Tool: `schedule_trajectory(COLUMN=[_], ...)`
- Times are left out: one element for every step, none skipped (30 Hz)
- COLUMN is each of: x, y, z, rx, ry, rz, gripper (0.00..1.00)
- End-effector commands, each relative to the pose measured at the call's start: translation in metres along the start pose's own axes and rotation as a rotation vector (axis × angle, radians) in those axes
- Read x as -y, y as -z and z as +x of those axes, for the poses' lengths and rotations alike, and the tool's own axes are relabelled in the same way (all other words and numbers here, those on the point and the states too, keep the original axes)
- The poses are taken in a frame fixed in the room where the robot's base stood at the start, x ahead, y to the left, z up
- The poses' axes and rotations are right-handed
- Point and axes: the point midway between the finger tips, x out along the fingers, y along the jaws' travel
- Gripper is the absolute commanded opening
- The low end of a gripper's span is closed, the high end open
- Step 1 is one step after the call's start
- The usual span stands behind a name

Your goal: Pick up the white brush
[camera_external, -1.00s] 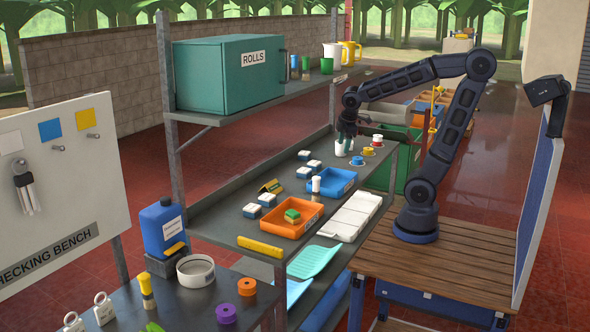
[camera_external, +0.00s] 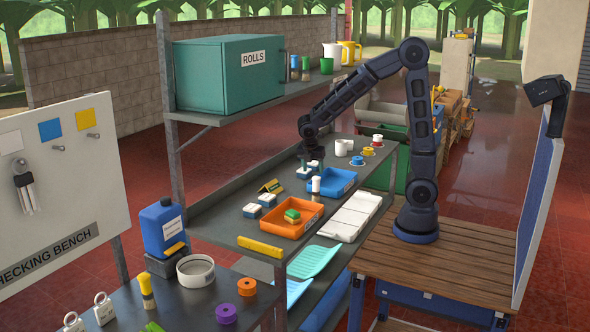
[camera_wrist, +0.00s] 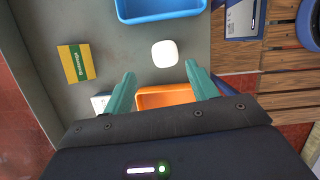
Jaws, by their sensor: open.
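The white brush (camera_external: 316,185) stands upright on the middle shelf, between the blue tray and the orange tray. In the wrist view its pale rounded top (camera_wrist: 165,53) shows from above, just beyond the fingertips and roughly centred between them. My gripper (camera_external: 312,165) hangs over the shelf, slightly behind and above the brush in the outside view. In the wrist view its two teal fingers (camera_wrist: 160,70) are spread apart with nothing held. The brush's lower part is hidden in the wrist view.
A yellow sign (camera_wrist: 75,62) stands to the left. Small white-topped blocks (camera_external: 252,210) sit nearby. The upper shelf (camera_external: 230,112) overhangs the left.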

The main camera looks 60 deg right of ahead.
Motion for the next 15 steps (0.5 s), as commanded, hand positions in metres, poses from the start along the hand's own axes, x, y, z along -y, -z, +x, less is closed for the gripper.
schedule_trajectory(x=[0.001, 0.001, 0.001, 0.001, 0.001, 0.001, 0.001, 0.001, 0.001, 0.001, 0.001, 0.002, 0.002, 0.003, 0.004], y=[0.0, 0.0, 0.0, 0.0, 0.0, 0.0, 0.0, 0.0, 0.0, 0.0, 0.0, 0.0, 0.0, 0.0, -0.001], z=[0.008, 0.013, 0.019, 0.023, 0.027, 0.031, 0.034, 0.037, 0.039, 0.041, 0.042, 0.044, 0.045, 0.048, 0.052], rx=[0.0, 0.0, 0.0, 0.0, 0.001, 0.0, 0.0, 0.0, 0.0, -0.001, -0.001, -0.001, -0.001, -0.001, 0.0], ry=[0.003, 0.004, 0.003, 0.004, 0.004, 0.002, 0.001, 0.001, 0.001, 0.001, 0.001, 0.001, 0.001, 0.002, 0.003], rz=[0.001, 0.001, 0.0, 0.0, 0.0, 0.001, 0.002, 0.002, 0.002, 0.003, 0.003, 0.003, 0.003, 0.003, 0.002], gripper=[0.58, 0.58, 0.58, 0.58, 0.58, 0.58, 0.58, 0.58, 0.58, 0.58, 0.58, 0.58, 0.58, 0.58, 0.58])
